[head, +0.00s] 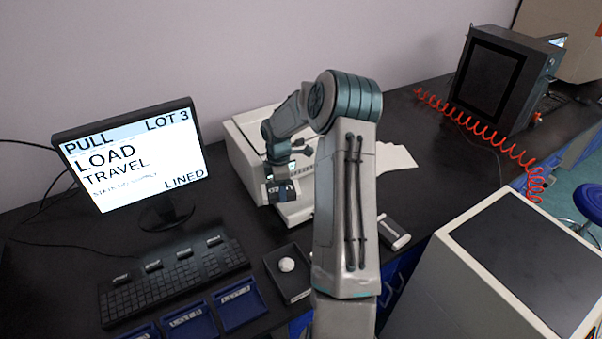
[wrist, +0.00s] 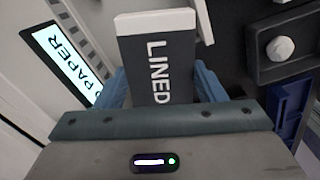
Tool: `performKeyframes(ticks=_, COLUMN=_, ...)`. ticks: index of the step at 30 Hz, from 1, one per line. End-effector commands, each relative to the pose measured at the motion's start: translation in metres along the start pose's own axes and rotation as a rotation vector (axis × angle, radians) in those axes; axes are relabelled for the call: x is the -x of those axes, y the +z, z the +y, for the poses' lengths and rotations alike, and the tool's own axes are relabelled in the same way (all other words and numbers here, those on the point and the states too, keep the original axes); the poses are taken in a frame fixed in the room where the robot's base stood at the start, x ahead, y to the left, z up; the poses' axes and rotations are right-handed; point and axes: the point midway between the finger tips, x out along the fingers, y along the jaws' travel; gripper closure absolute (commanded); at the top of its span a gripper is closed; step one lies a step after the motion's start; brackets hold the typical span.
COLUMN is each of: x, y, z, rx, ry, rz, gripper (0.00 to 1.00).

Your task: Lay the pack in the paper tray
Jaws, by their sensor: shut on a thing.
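My gripper (head: 281,168) is shut on a dark grey pack with a white end band and the word LINED; the pack (wrist: 155,38) shows between the blue fingers in the wrist view (wrist: 162,85). In the head view the gripper hangs at the front of a white printer (head: 241,154), left of my arm. A pale tray (head: 297,213) juts from the printer's front below the gripper, partly hidden by my arm. The printer's display (wrist: 70,62) reads PAPER, with its start cut off. I cannot tell whether the pack touches the tray.
A monitor (head: 136,155) reads LOAD TRAVEL and LINED. A keyboard (head: 175,280) and several blue bins (head: 240,304) lie in front. A black dish (head: 290,285) holds a white lump. A small grey device (head: 393,233) lies right of my arm. A red coiled hose (head: 475,123) crosses the bench.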

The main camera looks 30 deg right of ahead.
Motion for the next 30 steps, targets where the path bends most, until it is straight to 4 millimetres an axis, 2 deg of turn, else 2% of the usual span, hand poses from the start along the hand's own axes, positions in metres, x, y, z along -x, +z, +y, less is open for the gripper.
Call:
performKeyframes(ticks=1, x=0.003, y=0.013, z=0.006, rx=0.044, ry=0.004, rz=0.002, gripper=0.63)
performKeyframes(ticks=6, x=0.009, y=0.046, z=0.019, rx=0.194, ry=0.005, rz=0.001, gripper=0.63)
performKeyframes(ticks=12, x=0.013, y=0.067, z=0.025, rx=0.293, ry=0.005, rz=0.000, gripper=0.63)
performKeyframes(ticks=20, x=0.007, y=0.071, z=0.026, rx=0.317, ry=0.005, rz=0.000, gripper=0.63)
performKeyframes(ticks=30, x=-0.028, y=0.071, z=0.026, rx=0.314, ry=0.005, rz=0.000, gripper=0.63)
